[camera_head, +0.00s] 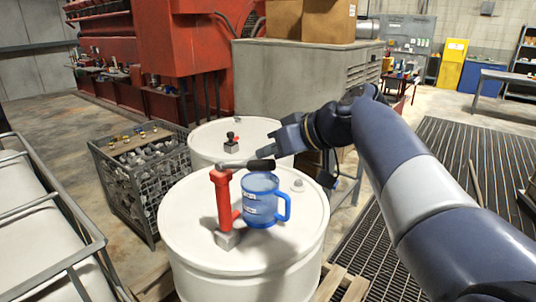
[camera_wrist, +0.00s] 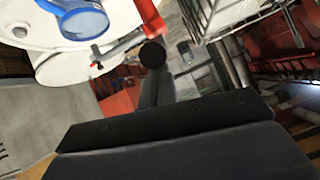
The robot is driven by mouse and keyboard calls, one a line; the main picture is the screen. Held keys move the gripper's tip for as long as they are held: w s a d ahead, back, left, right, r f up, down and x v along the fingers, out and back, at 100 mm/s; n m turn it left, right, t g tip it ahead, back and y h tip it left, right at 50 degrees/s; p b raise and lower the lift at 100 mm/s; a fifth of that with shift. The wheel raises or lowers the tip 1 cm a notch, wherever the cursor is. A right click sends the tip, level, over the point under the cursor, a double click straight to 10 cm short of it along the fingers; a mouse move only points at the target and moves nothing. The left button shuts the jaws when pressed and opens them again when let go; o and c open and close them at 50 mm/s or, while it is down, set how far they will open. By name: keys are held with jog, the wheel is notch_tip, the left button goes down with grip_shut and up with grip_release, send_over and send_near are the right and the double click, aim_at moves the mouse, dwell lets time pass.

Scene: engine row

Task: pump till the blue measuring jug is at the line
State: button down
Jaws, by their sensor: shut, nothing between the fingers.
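The blue measuring jug (camera_head: 260,203) stands upright on the white drum (camera_head: 200,262), beside the red hand pump (camera_head: 222,200). Its handle faces right. Its liquid level and line cannot be made out. The pump's lever runs right from the pump head to a black grip (camera_head: 262,165) above the jug. My gripper (camera_head: 274,153) is shut and empty, close to the grip; whether it touches cannot be told. In the wrist view, the round black grip end (camera_wrist: 152,53) lies just beyond my fingers (camera_wrist: 155,88), with the jug (camera_wrist: 83,20) at the upper left.
A second white drum (camera_head: 205,142) with a small fitting stands behind. A wire crate (camera_head: 150,185) of metal parts is at left, with a railed rack (camera_head: 70,250) at front left. A grey cabinet (camera_head: 290,85) stands behind. Floor grating (camera_head: 460,150) lies at right.

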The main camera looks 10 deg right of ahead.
jog(key=shift+s+d+f+t+y+b, duration=0.15)
jog(key=shift+f+b, duration=0.25)
jog(key=shift+b, duration=0.4)
jog(key=shift+d+f+t+y+b, duration=0.15)
jog(key=shift+f+b, duration=0.2)
jog(key=shift+b, duration=0.4)
notch_tip(320, 180, down, 8)
jog(key=s+d+t+y+b, duration=0.1)
jog(key=t+y+b, duration=0.2)
jog(key=b, duration=1.9)
jog(key=shift+f, duration=0.15)
jog(key=shift+s+f, duration=0.1)
jog(key=shift+s, duration=0.05)
